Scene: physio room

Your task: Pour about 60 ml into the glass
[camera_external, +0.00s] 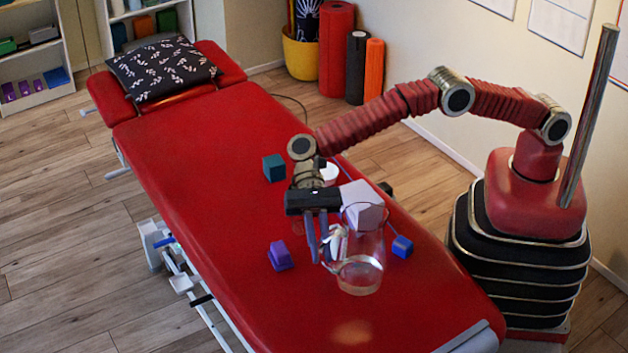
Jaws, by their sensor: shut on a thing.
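A clear jug-like vessel (361,250) with a little clear liquid in its bottom is over the near half of the red treatment table (230,200). It looks close to upright. My gripper (323,254) is at its left side, with dark fingers shut on what looks like its pale handle. I cannot tell whether the vessel's base touches the table. I cannot make out a separate drinking glass; it may be hidden or hard to see through the clear vessel.
A pale lilac block (362,194) and a white round item (329,173) are behind the vessel. The table's near end is clear.

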